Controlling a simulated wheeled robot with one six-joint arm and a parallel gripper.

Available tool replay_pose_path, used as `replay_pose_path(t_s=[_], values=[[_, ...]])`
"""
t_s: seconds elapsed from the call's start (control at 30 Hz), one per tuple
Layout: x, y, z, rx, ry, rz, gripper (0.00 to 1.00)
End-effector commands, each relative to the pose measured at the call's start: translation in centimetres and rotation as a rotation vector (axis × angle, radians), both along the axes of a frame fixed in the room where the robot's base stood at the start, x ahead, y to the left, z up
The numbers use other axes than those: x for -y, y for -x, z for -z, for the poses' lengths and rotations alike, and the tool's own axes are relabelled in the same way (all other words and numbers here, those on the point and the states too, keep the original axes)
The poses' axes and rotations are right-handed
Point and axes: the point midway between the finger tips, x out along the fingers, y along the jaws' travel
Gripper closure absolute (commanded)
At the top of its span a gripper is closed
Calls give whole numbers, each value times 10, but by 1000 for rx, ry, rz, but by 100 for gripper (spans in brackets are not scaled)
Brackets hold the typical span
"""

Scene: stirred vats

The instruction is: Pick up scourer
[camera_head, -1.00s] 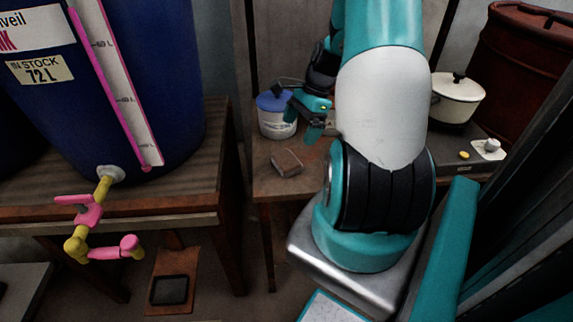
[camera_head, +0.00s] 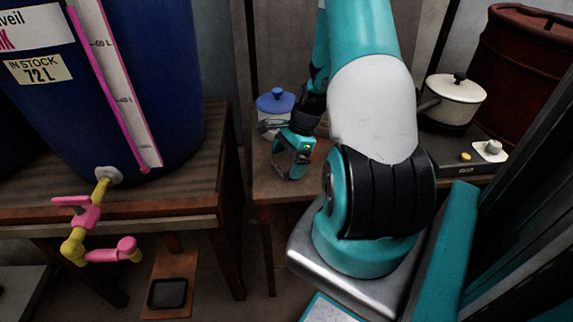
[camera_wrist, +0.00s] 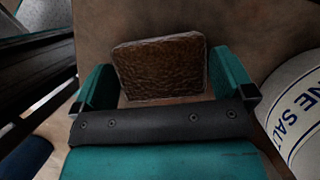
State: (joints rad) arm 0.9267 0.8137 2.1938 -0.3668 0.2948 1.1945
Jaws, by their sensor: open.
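The scourer (camera_wrist: 160,66) is a brown, rough-faced block with a thin pale edge, lying on the wooden table. In the wrist view it sits between the two fingers of my gripper (camera_wrist: 165,80), with a small gap showing at each side. My gripper is open, and the wrist view does not make its height over the table clear. In the head view my gripper (camera_head: 292,165) is low over the small table and hides the scourer.
A white tub with a blue lid (camera_head: 276,102) stands just behind my gripper; its lettered side shows in the wrist view (camera_wrist: 300,110). A cream pot (camera_head: 455,98) sits on a hotplate to the right. A blue vat (camera_head: 110,80) with a pink tap stands left.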

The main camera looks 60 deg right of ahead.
Motion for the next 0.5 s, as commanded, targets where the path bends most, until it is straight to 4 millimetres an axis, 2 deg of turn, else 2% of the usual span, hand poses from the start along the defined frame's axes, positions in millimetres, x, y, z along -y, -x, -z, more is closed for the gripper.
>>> replay_pose_path(t_s=[0.03, 0.13, 0.2, 0.5], values=[[0, 0, 0, 0, 0, 0, 7], [0, 0, 0, 0, 0, 0, 30], [0, 0, 0, 0, 0, 0, 37], [1, 0, -4, 2, 1, 1, 37]])
